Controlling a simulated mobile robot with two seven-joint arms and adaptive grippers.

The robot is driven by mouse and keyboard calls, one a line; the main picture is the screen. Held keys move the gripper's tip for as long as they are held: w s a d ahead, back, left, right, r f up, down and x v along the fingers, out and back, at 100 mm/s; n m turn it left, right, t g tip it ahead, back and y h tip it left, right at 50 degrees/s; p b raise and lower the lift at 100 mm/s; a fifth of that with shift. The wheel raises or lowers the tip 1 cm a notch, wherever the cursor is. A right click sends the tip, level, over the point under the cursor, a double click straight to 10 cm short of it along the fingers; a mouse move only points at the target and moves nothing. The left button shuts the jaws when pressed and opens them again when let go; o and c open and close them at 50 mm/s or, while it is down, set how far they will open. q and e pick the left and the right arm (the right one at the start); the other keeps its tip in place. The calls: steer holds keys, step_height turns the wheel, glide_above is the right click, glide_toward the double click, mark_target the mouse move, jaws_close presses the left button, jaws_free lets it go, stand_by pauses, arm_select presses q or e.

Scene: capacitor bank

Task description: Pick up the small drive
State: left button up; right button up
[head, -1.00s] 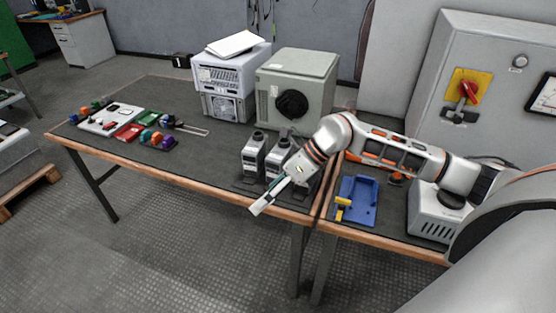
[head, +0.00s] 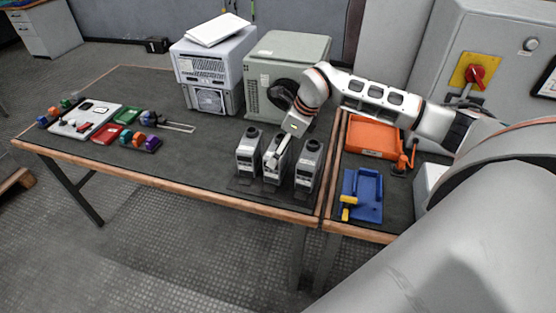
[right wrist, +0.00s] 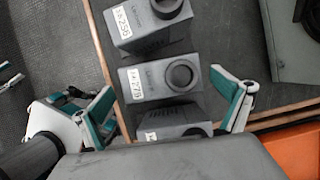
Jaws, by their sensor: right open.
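Three similar grey drives stand upright in a row near the table's front edge: a left one (head: 247,152), a middle one (head: 270,165) and a right one (head: 308,163). I cannot tell which is the small drive. My right gripper (head: 277,160) is over the middle drive and partly covers it. In the right wrist view its open, teal-padded fingers (right wrist: 170,100) lie either side of the row, near the middle drive (right wrist: 145,80). The drive above it (right wrist: 150,25) is clear; the lowest one (right wrist: 182,118) is partly hidden. No grip shows. My left gripper is out of view.
Behind the drives stand a grey-green enclosure (head: 285,55) with a black knob and a light-grey unit (head: 207,65). An orange bin (head: 372,137) and blue holder (head: 363,197) are right. Small coloured parts and a white tray (head: 85,122) lie left.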

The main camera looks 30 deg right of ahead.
steer(key=shift+x, duration=1)
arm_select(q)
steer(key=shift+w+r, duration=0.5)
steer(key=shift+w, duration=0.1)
arm_select(e)
steer(key=c, duration=1.6)
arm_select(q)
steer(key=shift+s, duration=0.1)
arm_select(e)
steer(key=shift+w, duration=0.1)
steer(key=shift+c, duration=0.2)
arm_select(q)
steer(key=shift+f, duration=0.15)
arm_select(e)
steer(key=shift+r, duration=0.2)
